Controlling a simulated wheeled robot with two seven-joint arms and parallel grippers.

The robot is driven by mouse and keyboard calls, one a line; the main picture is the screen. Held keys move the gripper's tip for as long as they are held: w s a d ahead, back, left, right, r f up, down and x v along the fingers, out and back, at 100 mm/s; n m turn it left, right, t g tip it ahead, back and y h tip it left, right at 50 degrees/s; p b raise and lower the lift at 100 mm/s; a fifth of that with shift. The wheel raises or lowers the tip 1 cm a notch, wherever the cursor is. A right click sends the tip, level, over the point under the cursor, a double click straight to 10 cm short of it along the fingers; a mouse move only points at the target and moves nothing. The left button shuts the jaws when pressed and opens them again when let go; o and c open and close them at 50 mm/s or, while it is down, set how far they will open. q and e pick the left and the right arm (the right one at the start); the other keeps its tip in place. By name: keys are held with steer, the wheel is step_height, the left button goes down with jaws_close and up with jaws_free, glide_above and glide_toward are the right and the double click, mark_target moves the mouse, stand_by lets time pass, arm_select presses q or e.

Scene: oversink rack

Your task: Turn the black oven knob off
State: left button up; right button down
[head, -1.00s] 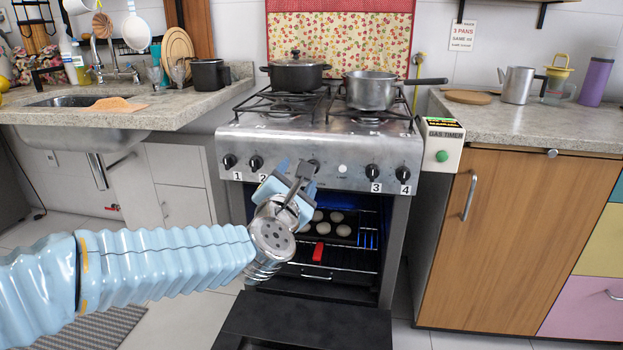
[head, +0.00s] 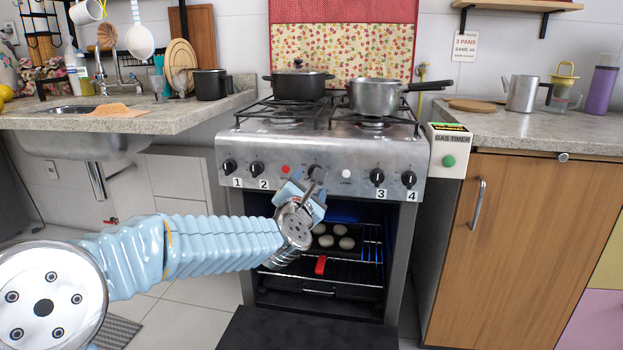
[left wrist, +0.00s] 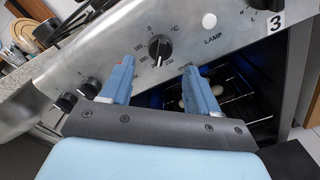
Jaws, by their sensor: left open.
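The black oven knob (head: 315,173) is at the middle of the stove's front panel, partly hidden by my left gripper in the head view. In the left wrist view, the knob (left wrist: 159,46) shows fully, with a dial marked 0 above it and temperature numbers around it. My left gripper (left wrist: 157,66) is open and empty. Its two blue fingers point at the panel, one on each side of the knob in the picture, with the fingertips just short of it. My right gripper is not in view.
Burner knobs (head: 257,169) (head: 377,178) flank the oven knob. A red light (head: 285,169) and a white lamp button (head: 346,174) are closer to it. The oven is open, its door (head: 300,328) lowered below my arm. Pots (head: 374,92) stand on the stove.

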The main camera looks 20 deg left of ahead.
arm_select(q)
steer(key=shift+x, duration=2.3)
steer(key=c, duration=1)
